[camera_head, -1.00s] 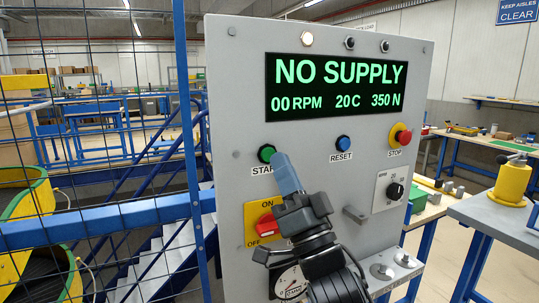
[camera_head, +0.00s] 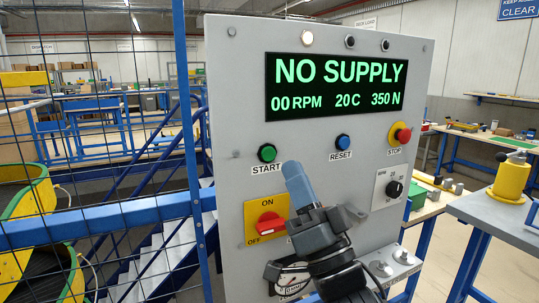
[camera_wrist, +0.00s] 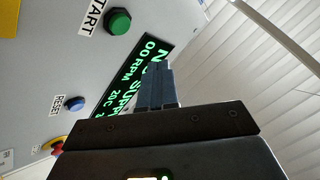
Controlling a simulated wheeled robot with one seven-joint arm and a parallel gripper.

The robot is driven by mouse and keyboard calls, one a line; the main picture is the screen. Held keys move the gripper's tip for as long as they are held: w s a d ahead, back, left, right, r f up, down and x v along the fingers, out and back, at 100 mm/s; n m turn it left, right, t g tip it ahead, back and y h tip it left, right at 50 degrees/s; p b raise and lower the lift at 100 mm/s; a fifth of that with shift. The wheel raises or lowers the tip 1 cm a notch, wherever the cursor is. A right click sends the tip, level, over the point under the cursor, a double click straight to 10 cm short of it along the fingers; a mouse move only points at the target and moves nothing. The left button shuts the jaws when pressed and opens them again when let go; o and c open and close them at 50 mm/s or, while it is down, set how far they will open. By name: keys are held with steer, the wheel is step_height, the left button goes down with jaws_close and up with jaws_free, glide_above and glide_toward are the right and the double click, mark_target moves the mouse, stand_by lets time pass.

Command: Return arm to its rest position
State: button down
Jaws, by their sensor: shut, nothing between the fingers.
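My gripper (camera_head: 295,178) is in front of the grey control panel (camera_head: 230,120), its blue fingers shut together and empty, pointing up and slightly left. In the head view the fingertips are below and right of the green START button (camera_head: 267,153). My gripper also shows in the wrist view (camera_wrist: 155,72), with the tilted panel beyond it. The fingers there cover part of the display (camera_wrist: 135,75).
The display (camera_head: 335,87) reads NO SUPPLY, 00 RPM. The panel carries a blue RESET button (camera_head: 343,142), a red STOP button (camera_head: 403,135), a red switch (camera_head: 268,225) and a black knob (camera_head: 394,189). A blue rail (camera_head: 100,220) and mesh fence stand left; a grey table (camera_head: 495,225) stands right.

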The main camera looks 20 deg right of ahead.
stand_by(0.3)
steer(key=s+f+n+g+h, duration=0.2)
steer(key=s+f+g, duration=0.3)
steer(key=s+f, duration=1.15)
steer(key=s+f+n+g, duration=0.2)
steer(key=s+f+g, duration=0.1)
steer(key=s, duration=0.8)
steer(key=s+f+n+g, duration=0.2)
steer(key=s+f+g, duration=0.1)
steer(key=s, duration=0.8)
steer(key=shift+a+f+g+h, duration=0.15)
steer(key=shift+g+h, duration=0.25)
steer(key=shift+g, duration=0.2)
